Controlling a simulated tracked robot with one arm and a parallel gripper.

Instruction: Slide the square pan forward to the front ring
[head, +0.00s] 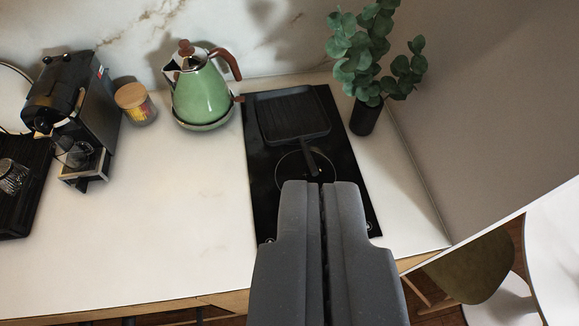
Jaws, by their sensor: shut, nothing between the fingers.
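The square pan (293,116) is dark, with a ridged inside, and sits on the far part of the black cooktop (264,205). Its handle (310,161) points toward me, over the front ring (286,170), whose thin outline partly shows. No other pan or pot stands on that ring. My gripper (322,184) is shut and empty, its two grey fingers side by side. In the picture its tips are just below the end of the handle. The gripper hides part of the cooktop's near half. I cannot tell whether the tips touch the handle.
A green kettle (202,93) stands left of the cooktop, with a lidded jar (135,104) and a coffee machine (72,110) further left. A plant in a dark vase (365,117) stands close to the right. The white counter (170,210) is clear at front left.

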